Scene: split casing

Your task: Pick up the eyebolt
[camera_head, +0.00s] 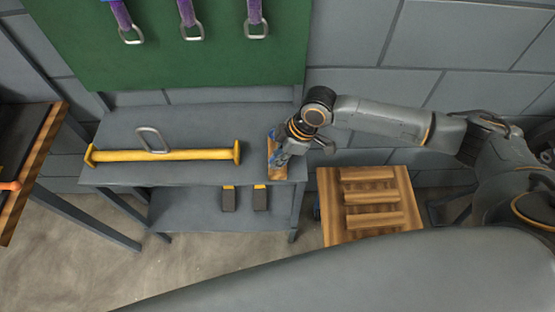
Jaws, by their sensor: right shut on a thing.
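My right gripper (281,156) is at the right end of the grey bench, pointing down at a small wooden block (278,173). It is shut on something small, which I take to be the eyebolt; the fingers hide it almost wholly. I cannot tell whether it still touches the block. My left gripper is not in view.
A yellow bar (195,155) with a grey metal link (153,140) lies along the bench (120,125), left of my right gripper. Purple slings (187,12) hang from the green board (90,50) behind. A slatted wooden crate (330,215) stands right of the bench.

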